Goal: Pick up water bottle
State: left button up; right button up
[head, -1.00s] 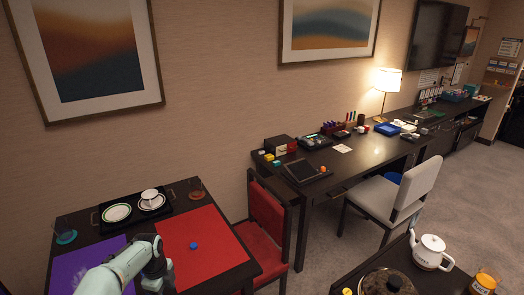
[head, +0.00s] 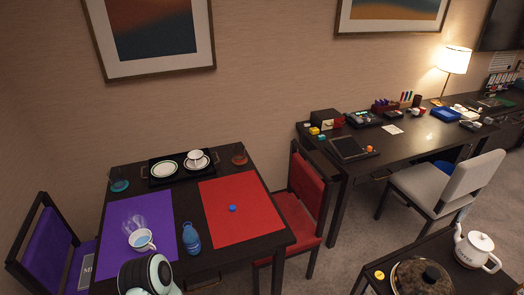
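The water bottle (head: 191,239) is blue and stands upright on the dark table, between the purple mat and the red mat, near the front edge. A rounded dark-and-pale part of my own arm shows at the bottom edge, just left of and in front of the bottle, with a gap between them in the picture. No gripper fingers show. A small blue round object (head: 232,208) lies on the red mat (head: 250,225).
A steaming cup (head: 141,240) stands on the purple mat (head: 120,222). Behind are a dark tray (head: 153,182) with plates and a cup, and glasses (head: 118,181) (head: 239,155) at either side. A red chair (head: 308,190) and a purple chair (head: 50,240) flank the table.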

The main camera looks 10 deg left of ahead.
aim_at(191, 237)
jog(key=k+u, duration=0.15)
jog(key=u, duration=1.4)
jog(key=i+j+z, duration=0.2)
jog(key=i+z, duration=0.15)
